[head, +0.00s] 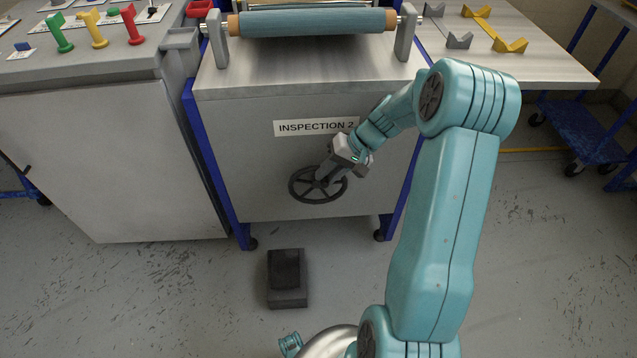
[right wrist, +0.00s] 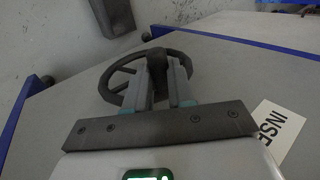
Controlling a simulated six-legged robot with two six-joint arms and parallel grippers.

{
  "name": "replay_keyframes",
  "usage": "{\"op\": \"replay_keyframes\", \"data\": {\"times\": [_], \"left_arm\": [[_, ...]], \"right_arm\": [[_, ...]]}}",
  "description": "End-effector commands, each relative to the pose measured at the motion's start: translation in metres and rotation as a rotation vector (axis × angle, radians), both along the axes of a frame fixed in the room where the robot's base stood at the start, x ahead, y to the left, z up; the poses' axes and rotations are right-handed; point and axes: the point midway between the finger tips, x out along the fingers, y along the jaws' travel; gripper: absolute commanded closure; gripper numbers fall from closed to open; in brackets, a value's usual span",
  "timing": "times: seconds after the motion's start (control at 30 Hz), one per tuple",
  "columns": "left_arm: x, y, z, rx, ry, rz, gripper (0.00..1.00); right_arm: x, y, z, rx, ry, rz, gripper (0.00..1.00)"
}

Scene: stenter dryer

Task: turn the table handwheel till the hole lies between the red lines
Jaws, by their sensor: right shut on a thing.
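The table handwheel (head: 303,195) is a dark spoked wheel on the grey front panel of the inspection table, below the "INSPECTION 2" label. My right gripper (head: 325,178) reaches it from the upper right. In the right wrist view the two fingers (right wrist: 164,85) are shut on the wheel's dark knob (right wrist: 156,58), with the rim (right wrist: 108,82) showing to the left. On the table top, a blue-green fabric roll (head: 310,22) lies between two grey uprights. I cannot make out the hole or the red lines. My left gripper is not in view.
A dark stepped block (head: 287,290) stands on the floor below the wheel. At left, a grey cabinet (head: 110,150) carries green, yellow and red handles. At right, a side table (head: 540,60) holds grey and yellow cradles. A blue cart (head: 580,130) stands beyond it.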

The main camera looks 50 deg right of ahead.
Motion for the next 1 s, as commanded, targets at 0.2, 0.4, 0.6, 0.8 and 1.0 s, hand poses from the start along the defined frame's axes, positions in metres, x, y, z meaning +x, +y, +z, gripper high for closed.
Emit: {"op": "replay_keyframes", "data": {"times": [0.2,0.4,0.6,0.8,1.0], "left_arm": [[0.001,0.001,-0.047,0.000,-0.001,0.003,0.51],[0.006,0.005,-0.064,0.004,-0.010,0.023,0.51],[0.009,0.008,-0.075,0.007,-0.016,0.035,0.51],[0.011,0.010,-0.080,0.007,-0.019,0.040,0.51],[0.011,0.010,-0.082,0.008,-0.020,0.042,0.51]], "right_arm": [[-0.015,-0.013,-0.017,0.131,-0.152,-0.006,1.00],[-0.025,-0.021,-0.022,0.240,-0.275,-0.002,1.00],[-0.032,-0.026,-0.027,0.322,-0.368,0.001,1.00],[-0.035,-0.029,-0.031,0.371,-0.426,0.003,1.00],[-0.037,-0.029,-0.032,0.395,-0.449,0.004,1.00]]}}
